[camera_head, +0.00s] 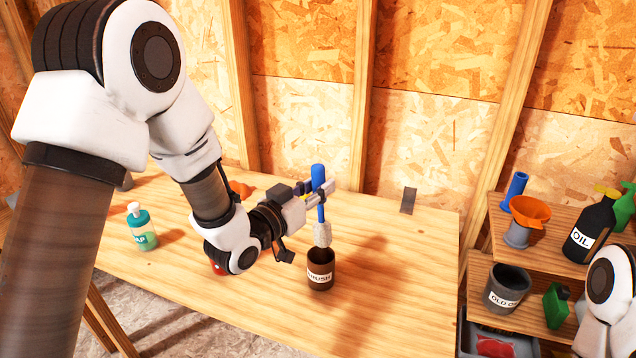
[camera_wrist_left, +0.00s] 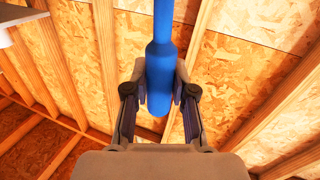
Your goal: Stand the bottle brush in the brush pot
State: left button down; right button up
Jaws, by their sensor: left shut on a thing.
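The bottle brush (camera_head: 322,232) has a blue handle and a pale bristle head. It is upright, head down, over the mouth of the brush pot. The brush pot (camera_head: 320,279) is a dark cup with a white label, standing on the wooden bench. My left gripper (camera_head: 321,190) is shut on the blue handle. The left wrist view shows the blue handle (camera_wrist_left: 160,75) between the two fingers. The bristle tip seems at or just above the pot's rim; I cannot tell if it is inside. Part of my right arm shows at the right edge; its gripper is out of view.
A soap bottle (camera_head: 142,228) stands left on the bench (camera_head: 400,290). A red thing shows partly behind my left wrist. Shelves at right hold an orange funnel (camera_head: 530,211), an oil bottle (camera_head: 591,228), and a grey pot (camera_head: 507,289). The bench right of the brush pot is clear.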

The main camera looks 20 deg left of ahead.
aim_at(316, 223)
pick_arm(q)
notch_tip(316, 223, down, 9)
jog(key=b, duration=0.6)
jog(key=shift+a+b, duration=0.15)
jog(key=shift+b, duration=0.2)
jog(key=c, duration=0.9)
grip_release()
jog(key=v, duration=0.7)
jog(key=shift+s+a, duration=0.1)
jog(key=shift+s, duration=0.1)
